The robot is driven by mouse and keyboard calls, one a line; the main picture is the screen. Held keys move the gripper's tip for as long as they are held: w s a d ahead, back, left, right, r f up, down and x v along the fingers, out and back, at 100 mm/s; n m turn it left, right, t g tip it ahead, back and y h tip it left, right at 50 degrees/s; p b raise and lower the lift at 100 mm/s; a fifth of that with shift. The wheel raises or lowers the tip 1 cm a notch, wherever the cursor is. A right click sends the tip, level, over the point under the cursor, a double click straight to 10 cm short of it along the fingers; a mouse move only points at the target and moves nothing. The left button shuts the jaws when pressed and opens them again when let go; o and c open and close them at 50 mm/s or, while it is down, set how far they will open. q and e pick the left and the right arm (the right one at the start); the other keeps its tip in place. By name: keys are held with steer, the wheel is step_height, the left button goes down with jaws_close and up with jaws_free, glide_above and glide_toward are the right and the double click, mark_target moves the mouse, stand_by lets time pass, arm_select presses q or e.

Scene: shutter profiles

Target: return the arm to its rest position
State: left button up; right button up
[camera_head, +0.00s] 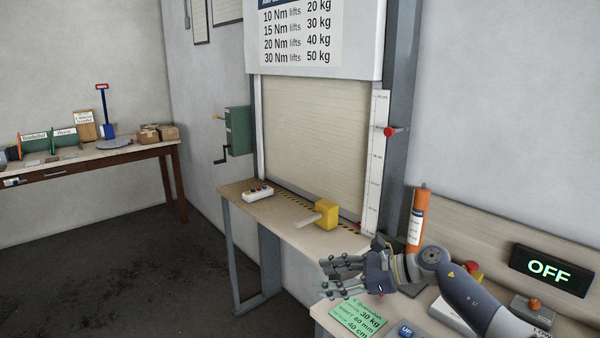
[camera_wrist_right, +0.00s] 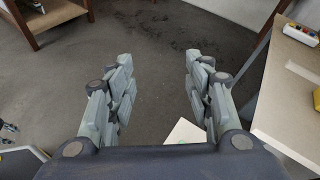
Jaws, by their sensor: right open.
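My right gripper (camera_head: 342,277) reaches in from the lower right in the head view, above the front bench's left end. In the right wrist view the two fingers of this gripper (camera_wrist_right: 160,85) stand wide apart with nothing between them, over the dark floor. My right arm (camera_head: 460,285) stretches back to the right over the bench. A dark part with several thin tips at the left edge of the right wrist view (camera_wrist_right: 8,130) may be my left gripper, but I cannot tell its state. My left arm does not show in the head view.
A green note (camera_head: 358,318) lies on the bench below the right gripper. An orange cartridge (camera_head: 418,217) stands behind the arm. An OFF display (camera_head: 549,269) is at the right. A yellow block (camera_head: 326,213) and a button box (camera_head: 257,194) sit on the shutter's ledge. Open floor lies left.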

steer(key=s+a+r+m+t+y, duration=0.25)
steer(key=a+m+t, duration=0.35)
steer(key=m, duration=0.3)
steer(key=s+d+f+m+t+h, duration=0.2)
steer(key=s+d+f+m+h, duration=0.5)
steer(key=m, duration=0.9)
steer(key=s+d+f+m+t+h, duration=0.2)
steer(key=s+d+f+m+h, duration=0.4)
steer(key=m, duration=0.9)
steer(key=s+d+f+m+g+h, duration=0.1)
steer(key=s+d+f+m+g, duration=0.2)
steer(key=s, duration=0.6)
steer(key=s+d+f+m+g+h, duration=0.1)
steer(key=s+f+m+g, duration=0.3)
steer(key=s, duration=0.5)
steer(key=s+d+f+m+g, duration=0.3)
steer(key=s+g, duration=0.1)
steer(key=s, duration=0.4)
steer(key=s+f+g+b, duration=0.1)
steer(key=s+f+b, duration=0.15)
steer(key=f, duration=1.45)
steer(key=s+f+b, duration=0.1)
steer(key=f+b, duration=0.2)
steer(key=f, duration=1.4)
steer(key=s+d+f+g+b, duration=0.1)
steer(key=s+f+b, duration=0.3)
steer(key=s+f, duration=1.2)
step_height(320, 180, down, 2)
steer(key=shift+d+f, duration=0.25)
steer(key=shift+d, duration=0.45)
